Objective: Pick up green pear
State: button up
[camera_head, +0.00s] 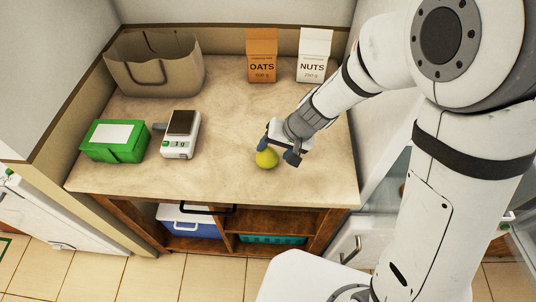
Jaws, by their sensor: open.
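The green pear (266,159) is a small yellow-green fruit on the beige countertop (235,120), right of its middle and towards the front edge. My gripper (276,155) is open and pointed down at the pear, with its dark fingertips at the pear's upper part. One fingertip is at the pear's upper left and the other at its right. The gripper hides part of the pear's top. I cannot tell whether the fingers touch it.
A paper bag (150,70), a green box (115,150) and a scale (181,148) stand on the left. Oats (261,68) and nuts (312,68) packages stand at the back. Below are a blue-white cooler (190,229) and a teal basket (272,239). The counter's middle is clear.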

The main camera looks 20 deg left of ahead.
aim_at(273, 151)
jog(key=x, duration=0.4)
jog(key=shift+a+f, duration=0.1)
jog(key=shift+c, duration=0.2)
jog(key=c, duration=0.7)
